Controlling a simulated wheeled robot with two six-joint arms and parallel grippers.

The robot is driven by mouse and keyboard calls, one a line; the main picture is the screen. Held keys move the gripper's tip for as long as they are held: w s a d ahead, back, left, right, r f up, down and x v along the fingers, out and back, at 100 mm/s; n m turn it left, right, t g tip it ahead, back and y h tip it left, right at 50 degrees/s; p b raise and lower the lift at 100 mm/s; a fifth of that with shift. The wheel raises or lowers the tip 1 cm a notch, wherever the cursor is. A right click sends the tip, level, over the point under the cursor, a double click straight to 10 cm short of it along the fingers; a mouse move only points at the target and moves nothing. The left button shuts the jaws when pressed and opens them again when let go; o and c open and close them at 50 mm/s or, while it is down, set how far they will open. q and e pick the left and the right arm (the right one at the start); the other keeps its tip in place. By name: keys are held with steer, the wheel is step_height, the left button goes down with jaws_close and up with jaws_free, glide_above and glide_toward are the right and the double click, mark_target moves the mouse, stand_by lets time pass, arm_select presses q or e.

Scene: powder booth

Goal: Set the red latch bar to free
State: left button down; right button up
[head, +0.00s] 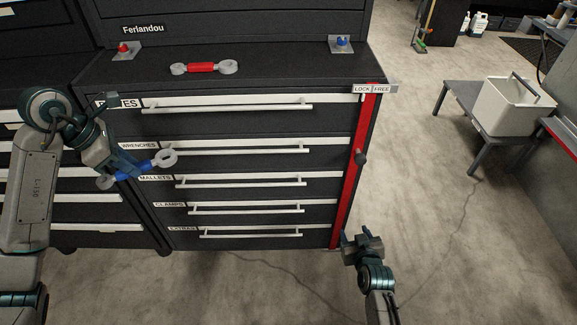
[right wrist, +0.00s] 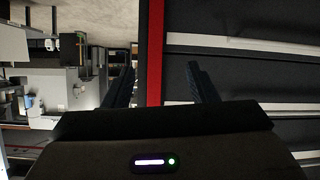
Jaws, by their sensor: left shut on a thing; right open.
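A plate above reads LOCK on the left and FREE (head: 381,89) on the right; the bar's top is under the plate. In the right wrist view the red bar (right wrist: 155,50) shows between my fingers, apart from them. My right gripper (head: 346,236) is open and empty, near the bar's lower end. My left gripper (head: 126,166) is shut on a blue-handled wrench (head: 150,166), held before the cabinet's left side.
The cabinet has several labelled drawers with long handles (head: 240,182). A red-handled wrench (head: 202,68) lies on its top, between brackets with a red knob (head: 124,48) and a blue knob (head: 342,42). A white bin (head: 509,105) stands on a grey bench at right.

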step_height(320, 180, up, 9)
steer(key=w+t+b, duration=0.3)
steer(key=b, duration=0.1)
steer(key=t+b, duration=0.2)
steer(key=b, duration=0.1)
glide_toward(364, 162)
steer(key=a, duration=0.1)
steer(key=w, duration=1.2)
steer(key=shift+w+a+f, duration=0.1)
steer(key=shift+a+f, duration=0.05)
steer(key=shift+a, duration=0.05)
arm_select(q)
step_height(364, 162, down, 9)
steer(key=shift+f, duration=0.15)
arm_select(e)
jaws_close()
steer(key=shift+d, duration=0.4)
arm_select(q)
steer(key=shift+a+r+p, duration=0.15)
steer(key=shift+r+p, duration=0.55)
steer(key=shift+r, duration=0.05)
arm_select(e)
steer(key=d, duration=0.3)
steer(key=shift+n, duration=0.3)
